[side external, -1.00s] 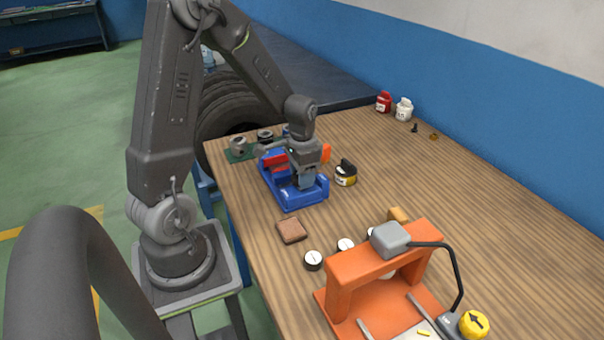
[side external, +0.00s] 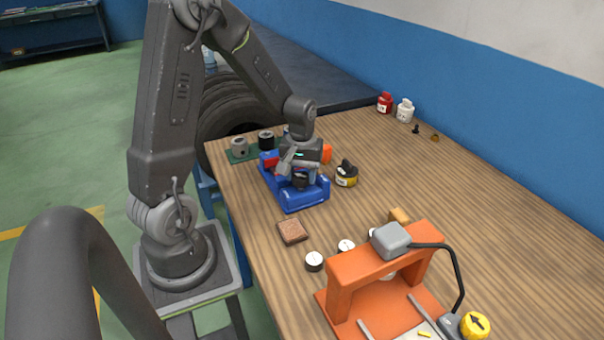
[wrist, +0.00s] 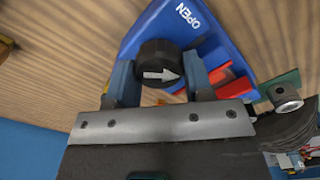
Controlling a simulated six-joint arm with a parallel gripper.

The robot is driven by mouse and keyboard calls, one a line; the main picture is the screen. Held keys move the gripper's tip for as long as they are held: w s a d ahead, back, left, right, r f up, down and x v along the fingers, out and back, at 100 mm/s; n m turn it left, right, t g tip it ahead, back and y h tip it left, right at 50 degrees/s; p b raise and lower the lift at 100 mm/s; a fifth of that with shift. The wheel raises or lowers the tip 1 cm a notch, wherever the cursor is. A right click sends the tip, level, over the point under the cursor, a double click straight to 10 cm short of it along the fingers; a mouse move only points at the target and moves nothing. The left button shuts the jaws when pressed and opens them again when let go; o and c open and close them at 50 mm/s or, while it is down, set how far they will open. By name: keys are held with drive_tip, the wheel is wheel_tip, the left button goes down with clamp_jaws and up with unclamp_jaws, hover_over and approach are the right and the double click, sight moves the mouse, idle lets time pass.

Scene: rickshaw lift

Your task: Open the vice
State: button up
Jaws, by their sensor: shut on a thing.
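The blue vice (side external: 302,198) sits on the wooden table in the side external view. A round black knob (wrist: 158,62) with a white arrow is on the vice; the arrow points right in that view, not at the word. Red parts (wrist: 228,82) of the vice show beside the knob. My gripper (side external: 300,178) is over the vice, and in the wrist view its two fingers (wrist: 160,82) are closed on either side of the knob. The arm hides part of the vice in the side external view.
A yellow-and-black jar (side external: 346,176) stands close right of the vice. A green tray (side external: 238,156) with cylindrical parts is behind it. A brown block (side external: 292,231) and an orange press (side external: 372,262) are in front. The table's right middle is clear.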

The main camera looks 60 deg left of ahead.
sight(300, 175)
drive_tip(key=n, duration=0.5)
drive_tip(key=shift+s+n, duration=0.15)
drive_tip(key=shift+n, duration=0.15)
drive_tip(key=n, duration=0.4)
drive_tip(key=shift+s+n, duration=0.1)
drive_tip(key=shift+n, duration=0.2)
drive_tip(key=o, duration=0.9)
wheel_tip(300, 175, up, 14)
drive_tip(key=shift+f, duration=0.1)
idle(0.4)
